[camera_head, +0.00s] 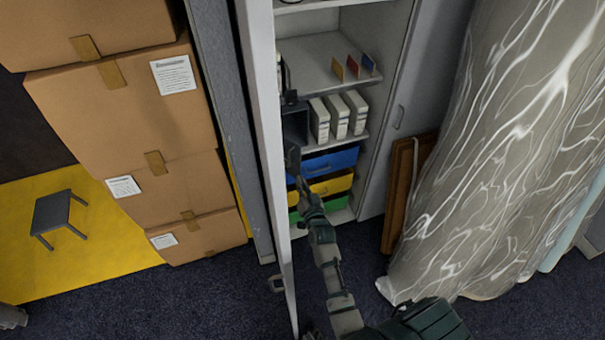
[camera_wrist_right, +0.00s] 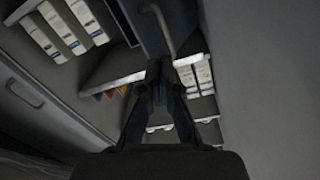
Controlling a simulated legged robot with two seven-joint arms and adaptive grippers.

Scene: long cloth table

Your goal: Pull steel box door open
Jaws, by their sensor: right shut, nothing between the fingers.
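The steel box is a tall light-grey cabinet (camera_head: 398,90). My right arm reaches up from the bottom, and my right gripper (camera_head: 292,152) is at the cabinet opening, just right of the door's edge. In the wrist view the gripper (camera_wrist_right: 160,72) has its fingers together with nothing held, in front of the shelves. A plain grey panel (camera_wrist_right: 270,80), likely the door's inner face, fills the right side.
White binders (camera_head: 338,116) stand on a shelf above blue, yellow and green drawers (camera_head: 330,162). Stacked cardboard boxes (camera_head: 140,120) stand left of the door. A brown board (camera_head: 402,190) and a marbled sheet (camera_head: 490,150) are at the right. Dark carpet (camera_head: 190,300) is clear at lower left.

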